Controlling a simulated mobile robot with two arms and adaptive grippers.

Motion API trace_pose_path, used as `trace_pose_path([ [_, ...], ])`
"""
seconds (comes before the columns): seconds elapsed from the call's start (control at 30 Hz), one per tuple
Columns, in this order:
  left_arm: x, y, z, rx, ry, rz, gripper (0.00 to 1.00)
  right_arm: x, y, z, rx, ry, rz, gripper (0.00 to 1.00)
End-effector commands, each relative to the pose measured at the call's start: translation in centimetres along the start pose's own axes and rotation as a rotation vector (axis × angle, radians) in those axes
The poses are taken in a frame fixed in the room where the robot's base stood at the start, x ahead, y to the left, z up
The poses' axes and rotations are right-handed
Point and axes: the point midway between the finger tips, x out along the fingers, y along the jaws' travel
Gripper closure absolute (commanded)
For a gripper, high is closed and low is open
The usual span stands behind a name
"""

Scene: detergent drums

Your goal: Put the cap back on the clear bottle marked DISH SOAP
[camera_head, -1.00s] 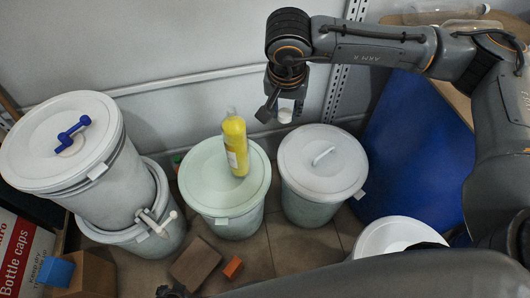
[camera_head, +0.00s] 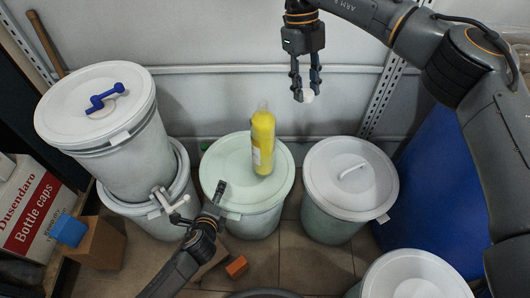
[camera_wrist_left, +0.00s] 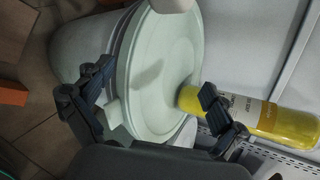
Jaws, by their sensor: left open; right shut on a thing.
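The clear bottle with yellow liquid (camera_head: 262,145) stands upright on the pale green drum lid (camera_head: 222,170). Its top looks uncapped. In the left wrist view the bottle (camera_wrist_left: 285,122) lies across the right side, its label partly hidden by a finger and too blurred to read. My right gripper (camera_head: 306,92) is shut on a small white cap (camera_head: 308,98), above and to the right of the bottle, apart from it. My left gripper (camera_head: 224,203) is open and empty at the lid's front left, beside the bottle; its fingers (camera_wrist_left: 157,80) show in the left wrist view.
A blue drum (camera_head: 435,170) is at the far right. A Bottle caps carton (camera_head: 35,205) and an orange block (camera_head: 237,267) are low down.

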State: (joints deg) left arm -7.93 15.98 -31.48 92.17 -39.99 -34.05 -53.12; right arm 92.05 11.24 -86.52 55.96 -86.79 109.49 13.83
Motion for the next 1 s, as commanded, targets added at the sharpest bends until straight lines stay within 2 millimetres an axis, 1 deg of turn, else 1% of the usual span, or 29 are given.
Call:
trace_pose_path([
  [0.03,0.1,-1.3,0.0,0.078,-0.005,-0.044,0.05,0.0,0.3,0.7,0.112,-0.001,0.032,0.77],
  [0.1,0.0,-3.3,-0.1,0.188,-0.015,-0.101,0.05,-0.3,0.8,1.4,0.275,0.0,0.078,0.77],
  [0.2,-0.4,-5.9,-0.3,0.337,-0.036,-0.178,0.05,-0.7,1.5,2.3,0.497,0.001,0.14,0.77],
  [0.5,-2.4,-12.4,-1.2,0.731,-0.133,-0.378,0.05,-1.8,3.3,4.7,1.093,-0.001,0.307,0.77],
  [0.7,-4.2,-15.8,-2.0,0.955,-0.217,-0.49,0.05,-2.6,4.5,6.1,1.445,-0.001,0.404,0.77],
  [0.8,-5.0,-17.1,-2.4,1.044,-0.257,-0.533,0.05,-3.0,5.0,6.7,1.591,-0.002,0.445,0.77],
  [0.9,-5.8,-18.0,-2.7,1.112,-0.291,-0.566,0.05,-3.4,5.4,7.0,1.704,-0.001,0.476,0.77],
  [1.0,-6.2,-18.6,-2.9,1.158,-0.315,-0.587,0.05,-3.6,5.6,7.3,1.782,0.0,0.496,0.77],
])
